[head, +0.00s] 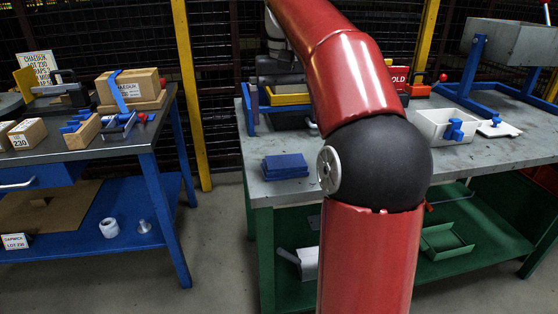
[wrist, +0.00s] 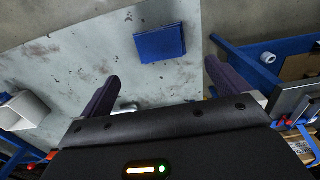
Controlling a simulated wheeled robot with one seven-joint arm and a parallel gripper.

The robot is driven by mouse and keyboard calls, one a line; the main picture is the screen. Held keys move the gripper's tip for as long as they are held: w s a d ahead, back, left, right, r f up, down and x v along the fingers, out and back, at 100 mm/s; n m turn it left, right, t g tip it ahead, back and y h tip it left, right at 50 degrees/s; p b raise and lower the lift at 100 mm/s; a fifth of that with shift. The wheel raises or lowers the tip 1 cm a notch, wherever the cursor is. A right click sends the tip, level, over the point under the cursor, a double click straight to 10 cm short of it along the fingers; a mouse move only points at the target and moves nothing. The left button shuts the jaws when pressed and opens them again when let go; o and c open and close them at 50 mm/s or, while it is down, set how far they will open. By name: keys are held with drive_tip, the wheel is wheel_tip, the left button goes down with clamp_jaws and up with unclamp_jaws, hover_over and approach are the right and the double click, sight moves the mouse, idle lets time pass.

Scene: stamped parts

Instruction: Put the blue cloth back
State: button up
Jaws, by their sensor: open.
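The blue cloth (head: 285,166) looks like a folded, flat square pad. It lies on the grey top of the right-hand workbench, near its front left corner. In the wrist view the cloth (wrist: 160,43) lies beyond my fingertips, near the bench edge. My gripper (wrist: 162,72) is open, its two dark fingers wide apart with nothing between them. It is apart from the cloth. In the head view my red arm crosses the bench to the right of the cloth, and I cannot make out the fingers there.
On the right-hand bench (head: 482,148) are a white bin (head: 440,128) with a blue part, a yellow-edged tray (head: 288,99) and a blue frame. The left bench (head: 100,146) holds boxes and blue parts. A floor gap separates the benches. Bench top around the cloth is clear.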

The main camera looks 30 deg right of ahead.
drive_tip(key=s+a+f+n+t+h, duration=0.1)
drive_tip(key=s+a+f, duration=0.15)
drive_tip(key=a, duration=0.25)
drive_tip(key=s+a+f+n+t+h, duration=0.1)
drive_tip(key=s+a+f, duration=0.1)
drive_tip(key=s+a, duration=0.25)
drive_tip(key=s+a+f+n+t+y, duration=0.1)
drive_tip(key=s+a+f+t+y, duration=0.1)
drive_tip(key=s+f, duration=1.1)
drive_tip(key=shift+a+f+t, duration=0.8)
drive_tip(key=shift+a+f, duration=0.1)
drive_tip(key=shift+a, duration=0.15)
drive_tip(key=shift+c, duration=0.3)
